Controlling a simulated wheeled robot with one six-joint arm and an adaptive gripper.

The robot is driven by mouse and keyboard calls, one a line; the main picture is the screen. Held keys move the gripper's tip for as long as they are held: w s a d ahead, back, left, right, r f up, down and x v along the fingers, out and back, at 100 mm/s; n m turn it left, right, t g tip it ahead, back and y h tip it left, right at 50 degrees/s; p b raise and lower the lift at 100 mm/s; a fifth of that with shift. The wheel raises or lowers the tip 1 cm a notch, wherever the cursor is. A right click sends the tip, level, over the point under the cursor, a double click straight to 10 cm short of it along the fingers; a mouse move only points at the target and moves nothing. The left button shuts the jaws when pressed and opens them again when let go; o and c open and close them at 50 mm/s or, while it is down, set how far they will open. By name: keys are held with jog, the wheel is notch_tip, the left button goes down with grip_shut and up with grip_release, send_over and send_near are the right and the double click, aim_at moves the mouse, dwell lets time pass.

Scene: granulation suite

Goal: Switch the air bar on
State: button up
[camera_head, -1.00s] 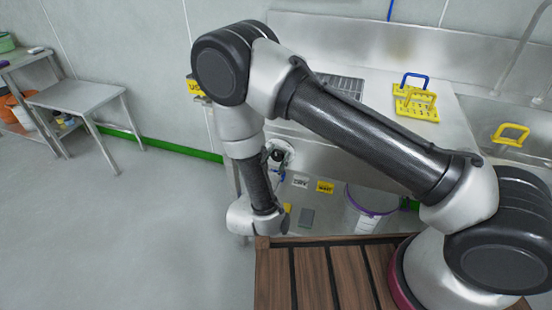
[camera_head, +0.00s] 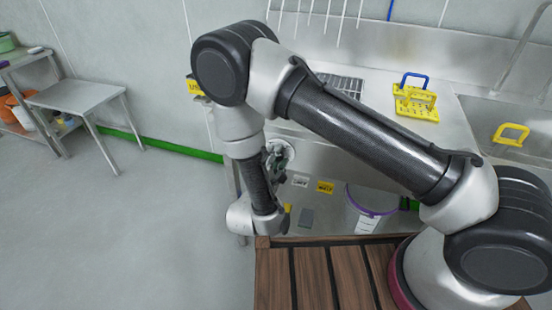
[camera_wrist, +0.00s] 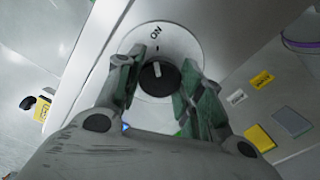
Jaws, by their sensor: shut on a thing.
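A black rotary knob (camera_wrist: 158,78) with a white pointer sits on a round white plate (camera_wrist: 186,48) marked ON. The pointer points roughly at the small mark below the word ON. My gripper (camera_wrist: 157,88) is shut on the knob, one greenish finger on each side. In the head view the white plate (camera_head: 288,152) shows on the front of the steel sink unit, and my forearm and gripper (camera_head: 277,162) hide the knob. Several thin white streaks (camera_head: 328,18) hang above the back of the sink unit.
Yellow and white tags (camera_head: 325,187) and a white bucket with a purple rim (camera_head: 363,212) are under the sink unit. A steel table (camera_head: 82,97) is at left. The floor between is clear.

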jog(key=shift+m, duration=0.6)
jog(key=o, duration=1)
jog(key=shift+r, duration=0.1)
jog(key=o, duration=0.3)
notch_tip(320, 180, up, 10)
jog(key=shift+s+a+f, duration=0.1)
jog(key=shift+a+f, duration=0.05)
jog(key=shift+a, duration=0.15)
jog(key=shift+c, duration=1.4)
jog(key=shift+d, duration=0.2)
